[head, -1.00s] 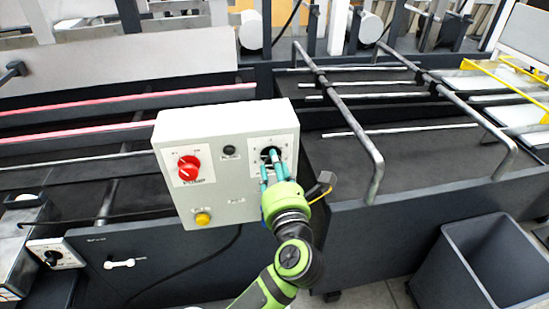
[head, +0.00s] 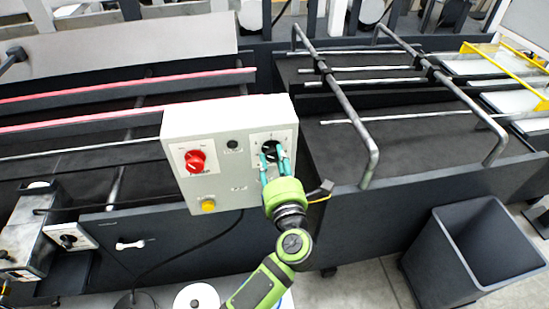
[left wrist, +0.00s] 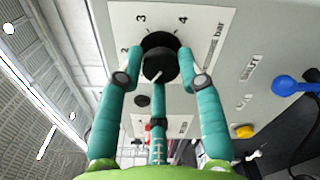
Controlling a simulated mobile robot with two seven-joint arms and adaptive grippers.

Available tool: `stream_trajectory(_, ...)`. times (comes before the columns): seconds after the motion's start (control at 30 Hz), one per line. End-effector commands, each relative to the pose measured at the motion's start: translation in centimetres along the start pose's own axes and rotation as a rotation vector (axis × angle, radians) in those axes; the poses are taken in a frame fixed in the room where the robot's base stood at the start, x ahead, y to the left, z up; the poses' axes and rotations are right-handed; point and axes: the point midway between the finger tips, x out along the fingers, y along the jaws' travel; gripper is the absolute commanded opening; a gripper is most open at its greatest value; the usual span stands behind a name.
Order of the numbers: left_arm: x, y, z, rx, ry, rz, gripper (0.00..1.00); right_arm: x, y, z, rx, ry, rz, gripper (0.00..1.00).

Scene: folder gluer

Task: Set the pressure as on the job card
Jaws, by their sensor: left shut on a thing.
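A light grey control box (head: 225,118) stands at the machine's front edge. My left gripper (head: 274,158) comes up from below to the black pressure knob (head: 269,147) on its right side. In the left wrist view the teal fingers close around this round knob (left wrist: 160,66). It has a pale pointer line slanting down and left in the picture. The dial plate (left wrist: 215,18) around it shows 2, 3, 4 and the word bar. The fingers hide part of the dial. I cannot make out a job card. My right gripper is not in view.
A red rotary switch (head: 195,161) and a yellow button (head: 208,205) sit on the box's left part. Metal rails (head: 340,100) rise to the right. A dark grey bin (head: 470,250) stands on the floor at lower right.

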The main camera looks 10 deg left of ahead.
Motion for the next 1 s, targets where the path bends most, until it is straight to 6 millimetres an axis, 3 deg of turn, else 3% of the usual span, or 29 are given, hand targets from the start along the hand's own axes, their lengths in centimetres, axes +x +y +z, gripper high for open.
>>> stream_trajectory(0.33,0.1,0.5,0.7,-0.004,-0.017,0.011,0.05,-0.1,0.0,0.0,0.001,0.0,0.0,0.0)
stream_trajectory(0.37,0.1,0.5,0.7,-0.004,-0.017,0.011,0.45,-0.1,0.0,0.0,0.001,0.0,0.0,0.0)
stream_trajectory(0.4,0.1,0.5,0.7,-0.004,-0.016,0.011,0.6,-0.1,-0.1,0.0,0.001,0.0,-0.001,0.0)
stream_trajectory(0.77,-0.1,0.1,0.2,0.0,-0.007,0.003,0.6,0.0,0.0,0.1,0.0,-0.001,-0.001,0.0)
stream_trajectory(1.0,-3.4,0.0,0.2,-0.002,-0.005,-0.002,0.6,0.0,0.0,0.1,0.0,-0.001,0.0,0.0)
